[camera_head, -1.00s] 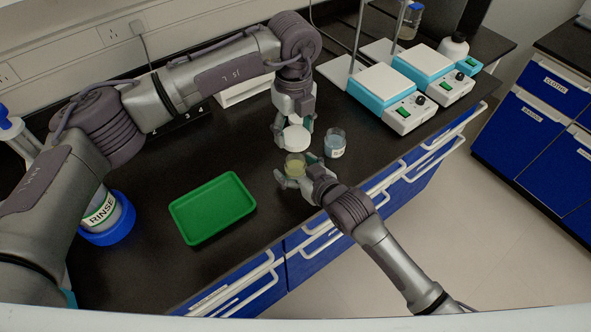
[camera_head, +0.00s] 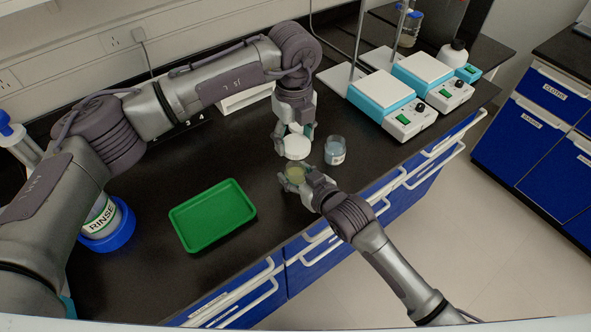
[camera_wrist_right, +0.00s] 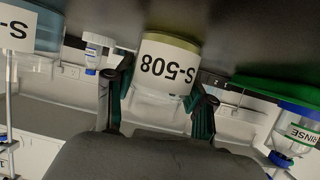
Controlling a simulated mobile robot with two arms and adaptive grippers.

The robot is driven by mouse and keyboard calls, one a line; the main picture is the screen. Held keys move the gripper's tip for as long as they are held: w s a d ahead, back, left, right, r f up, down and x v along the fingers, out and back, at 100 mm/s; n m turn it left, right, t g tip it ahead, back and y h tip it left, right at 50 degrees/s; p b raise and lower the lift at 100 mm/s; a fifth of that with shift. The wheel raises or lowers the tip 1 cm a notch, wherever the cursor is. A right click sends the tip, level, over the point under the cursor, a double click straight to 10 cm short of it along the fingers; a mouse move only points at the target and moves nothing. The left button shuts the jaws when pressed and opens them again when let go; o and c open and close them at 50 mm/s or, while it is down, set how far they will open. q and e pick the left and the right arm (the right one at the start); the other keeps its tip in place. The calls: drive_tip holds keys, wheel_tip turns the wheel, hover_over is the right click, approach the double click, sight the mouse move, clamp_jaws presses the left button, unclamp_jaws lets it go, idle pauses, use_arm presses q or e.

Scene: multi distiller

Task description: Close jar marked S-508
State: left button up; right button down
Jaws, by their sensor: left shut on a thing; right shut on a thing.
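The jar marked S-508 (camera_wrist_right: 170,45) holds yellowish liquid and appears upside down in the right wrist view. The same jar (camera_head: 295,174) shows in the head view. My right gripper (camera_head: 297,182) is shut around the jar; its fingers flank the label in the wrist view (camera_wrist_right: 160,100). A round white lid (camera_head: 297,147) is held by my left gripper (camera_head: 295,134), which points down. The lid is just behind the jar in the head view. Its height above the jar cannot be told.
A second jar (camera_head: 335,151) with bluish contents stands just right of the lid. A green tray (camera_head: 212,215) lies to the left. Hotplates (camera_head: 383,88) stand at the back right. A rinse bottle (camera_head: 103,222) is at the left. The bench's front edge is close to my right arm.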

use_arm(q)
hover_over(294, 161)
drive_tip(key=s, duration=0.2)
drive_tip(key=shift+w+f, duration=0.15)
drive_tip(key=shift+f, duration=2.25)
drive_tip(key=shift+f, duration=0.1)
drive_tip(key=shift+f, duration=0.8)
drive_tip(key=shift+f, duration=0.55)
drive_tip(key=m, duration=0.6)
drive_tip(key=shift+d, duration=0.2)
drive_tip(key=o, duration=0.8)
drive_tip(key=shift+c, duration=0.2)
drive_tip(key=shift+r, duration=0.15)
